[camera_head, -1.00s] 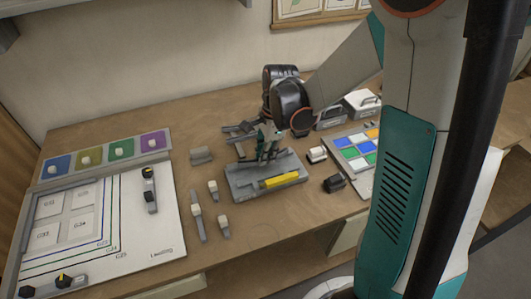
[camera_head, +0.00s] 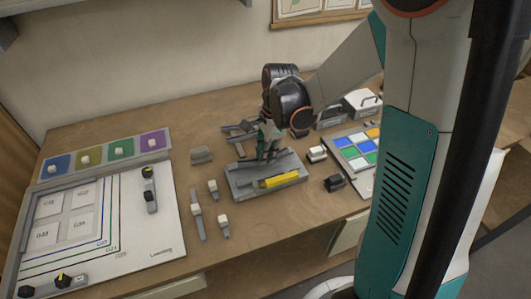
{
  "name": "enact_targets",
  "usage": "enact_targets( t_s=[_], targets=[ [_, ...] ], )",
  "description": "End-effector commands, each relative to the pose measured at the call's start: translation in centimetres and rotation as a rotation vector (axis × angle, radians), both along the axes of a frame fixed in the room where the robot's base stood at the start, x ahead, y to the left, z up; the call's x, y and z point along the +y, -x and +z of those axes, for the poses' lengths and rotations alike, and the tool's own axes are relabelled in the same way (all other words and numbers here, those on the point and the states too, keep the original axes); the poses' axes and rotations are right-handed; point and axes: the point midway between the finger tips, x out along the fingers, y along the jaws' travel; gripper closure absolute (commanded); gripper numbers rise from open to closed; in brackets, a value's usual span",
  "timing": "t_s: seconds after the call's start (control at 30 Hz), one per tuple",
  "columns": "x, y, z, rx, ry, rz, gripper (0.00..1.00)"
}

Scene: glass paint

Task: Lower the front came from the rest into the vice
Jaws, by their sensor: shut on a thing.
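The vice (camera_head: 242,190) is a grey block with a yellow bar along its front side, in the middle of the bench. My gripper (camera_head: 268,158) points down over the back part of the vice, its fingers close together. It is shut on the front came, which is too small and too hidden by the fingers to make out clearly. I cannot tell whether the came touches the vice. The rest (camera_head: 238,130), with thin dark grey strips, lies just behind the vice and is partly hidden by my gripper.
White-topped grey pieces (camera_head: 197,210) stand left of the vice. A white (camera_head: 317,153) and a black block (camera_head: 334,183) stand to its right, by a tray of coloured tiles (camera_head: 358,150). A white layout board (camera_head: 150,248) fills the left. The bench front is clear.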

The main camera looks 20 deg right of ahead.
Motion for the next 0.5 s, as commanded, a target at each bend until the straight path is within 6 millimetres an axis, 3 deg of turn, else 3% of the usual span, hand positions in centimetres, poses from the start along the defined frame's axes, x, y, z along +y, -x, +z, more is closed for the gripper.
enact_targets(
  t_s=[0.5],
  targets=[
    [0.00, -0.02, -0.97, 0.000, 0.000, 0.000, 1.00]
  ],
)
